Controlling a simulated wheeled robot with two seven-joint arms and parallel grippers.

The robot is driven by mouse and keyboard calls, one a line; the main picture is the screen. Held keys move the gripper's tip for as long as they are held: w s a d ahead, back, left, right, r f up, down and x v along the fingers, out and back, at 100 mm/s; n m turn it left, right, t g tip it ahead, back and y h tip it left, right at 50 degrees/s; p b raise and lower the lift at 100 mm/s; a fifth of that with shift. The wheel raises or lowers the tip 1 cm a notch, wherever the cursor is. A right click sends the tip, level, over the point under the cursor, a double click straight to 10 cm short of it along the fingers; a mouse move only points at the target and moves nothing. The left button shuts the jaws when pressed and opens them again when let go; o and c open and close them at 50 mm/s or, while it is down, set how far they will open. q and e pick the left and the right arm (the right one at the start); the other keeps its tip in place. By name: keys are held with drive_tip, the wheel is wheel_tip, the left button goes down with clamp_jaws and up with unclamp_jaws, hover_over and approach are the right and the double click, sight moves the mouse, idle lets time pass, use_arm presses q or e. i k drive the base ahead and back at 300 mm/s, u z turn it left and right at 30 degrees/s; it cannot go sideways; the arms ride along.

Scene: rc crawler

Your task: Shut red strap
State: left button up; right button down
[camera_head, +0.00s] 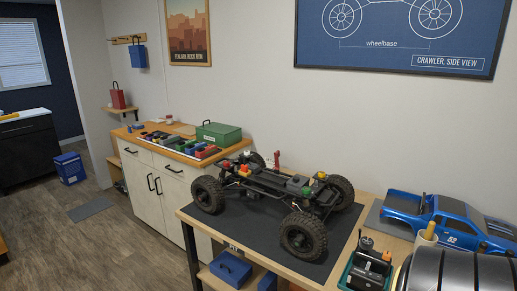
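The crawler chassis (270,183), with big black tyres and no body shell, stands on a dark mat (248,228) on the wooden workbench. A thin red upright piece (277,160) stands up at the chassis's far side. It may be the red strap in a raised position, but it is too small to be sure. Smaller red parts also show on the chassis near its left end and its right end. Neither of my grippers is in view.
A blue truck body (447,219) lies at the bench's right. A wooden-topped cabinet (165,172) at the left holds a green box (218,133) and several small coloured items. The mat's front left is clear.

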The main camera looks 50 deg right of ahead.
sight(277, 154)
drive_tip(key=i, duration=1.55)
drive_tip(key=z, duration=0.4)
